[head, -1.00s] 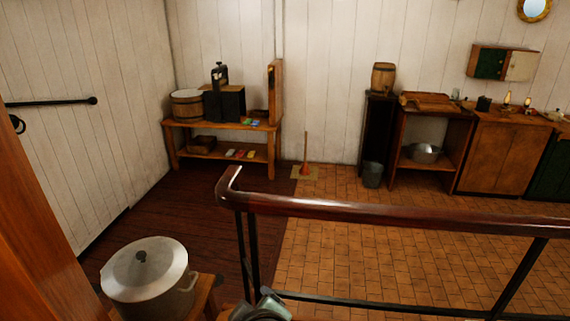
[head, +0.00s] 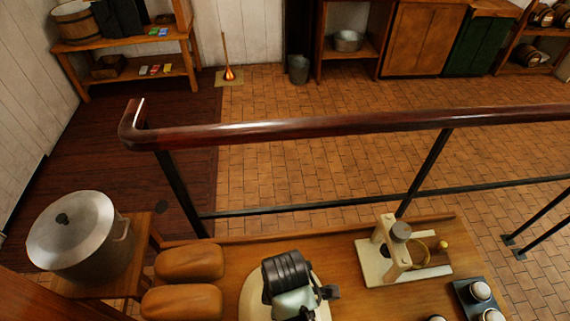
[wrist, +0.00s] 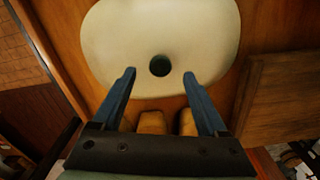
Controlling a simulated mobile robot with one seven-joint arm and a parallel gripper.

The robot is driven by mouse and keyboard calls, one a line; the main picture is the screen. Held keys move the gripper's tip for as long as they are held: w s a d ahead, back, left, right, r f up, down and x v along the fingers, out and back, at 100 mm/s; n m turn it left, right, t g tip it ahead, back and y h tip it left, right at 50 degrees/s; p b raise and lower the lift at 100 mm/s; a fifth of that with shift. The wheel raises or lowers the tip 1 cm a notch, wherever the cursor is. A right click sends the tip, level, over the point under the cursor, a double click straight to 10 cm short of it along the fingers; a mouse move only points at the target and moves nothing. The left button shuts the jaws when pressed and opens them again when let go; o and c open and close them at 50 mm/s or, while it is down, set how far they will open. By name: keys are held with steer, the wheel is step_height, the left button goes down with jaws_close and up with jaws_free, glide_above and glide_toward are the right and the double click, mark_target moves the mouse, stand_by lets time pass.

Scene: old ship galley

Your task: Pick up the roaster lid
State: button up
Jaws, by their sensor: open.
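The roaster lid appears to be the cream, rounded-oblong piece with a dark round knob (wrist: 160,66); its pale surface (wrist: 115,35) fills the upper middle of the wrist view. In the head view only its pale rim (head: 247,297) shows around my arm, on the wooden table. My gripper (wrist: 160,76) is open and empty, with its blue fingers to either side of the knob in the picture and apart from it. The height of the fingertips over the lid is hard to judge. In the head view my wrist hides the fingers and knob.
Two brown loaves (head: 190,262) (head: 182,302) lie left of the lid. A lidded metal pot (head: 80,235) stands on a wooden stand further left. A cream wooden-framed device (head: 395,250) and dark-based canisters (head: 480,292) are to the right. A railing (head: 330,130) runs behind the table.

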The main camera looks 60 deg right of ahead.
steer(key=shift+f+p, duration=0.6)
steer(key=shift+f, duration=1.85)
jaws_close()
steer(key=shift+w+r, duration=0.1)
